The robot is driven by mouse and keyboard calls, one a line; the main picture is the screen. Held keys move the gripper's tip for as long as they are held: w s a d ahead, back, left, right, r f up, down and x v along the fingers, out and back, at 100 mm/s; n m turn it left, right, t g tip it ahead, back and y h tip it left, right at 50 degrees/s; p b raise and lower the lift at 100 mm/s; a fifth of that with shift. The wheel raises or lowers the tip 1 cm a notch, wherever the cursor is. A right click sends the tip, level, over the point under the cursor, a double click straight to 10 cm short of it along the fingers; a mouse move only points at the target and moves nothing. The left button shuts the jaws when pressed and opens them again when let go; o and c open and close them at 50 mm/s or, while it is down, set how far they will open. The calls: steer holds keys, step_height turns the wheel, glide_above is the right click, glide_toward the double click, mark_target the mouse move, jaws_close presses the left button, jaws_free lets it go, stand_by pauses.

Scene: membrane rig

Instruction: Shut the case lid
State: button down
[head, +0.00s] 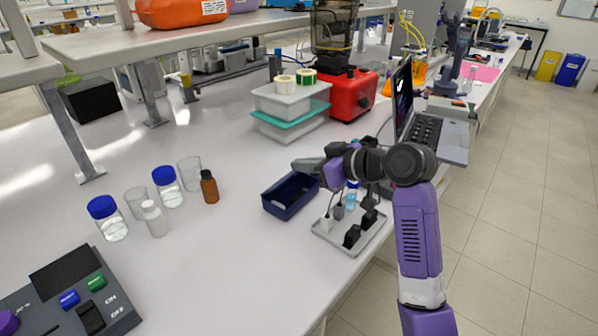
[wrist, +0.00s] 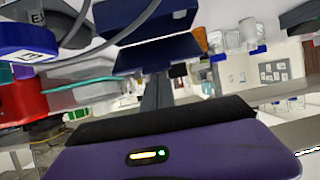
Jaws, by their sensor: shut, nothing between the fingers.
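The dark blue case (head: 280,208) stands on the white bench, left of my forearm. It looks open from above, with a dark inside. In the wrist view, which looks upside down, the case (wrist: 135,18) is at the top, and a dark blue panel (wrist: 160,53), apparently its lid, stands at an angle to it. My gripper (head: 298,165) is shut and empty at the far edge of the case. In the wrist view its fingers (wrist: 157,88) point at the panel; I cannot tell whether they touch it.
A light tray (head: 345,243) with plugs and small bottles lies right of the case, under my arm. A brown bottle (head: 209,187) and several glass vessels stand to the left. Stacked boxes (head: 290,106) and a red machine (head: 349,97) stand behind. A laptop (head: 440,135) is to the right.

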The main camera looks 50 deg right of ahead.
steer(key=s+f+t+b, duration=0.1)
steer(key=f+t+b, duration=0.1)
steer(key=b, duration=0.3)
steer(key=shift+s+f+t+b, duration=0.15)
steer(key=shift+s+t+b, duration=0.15)
steer(key=shift+s+b, duration=0.1)
stand_by(0.3)
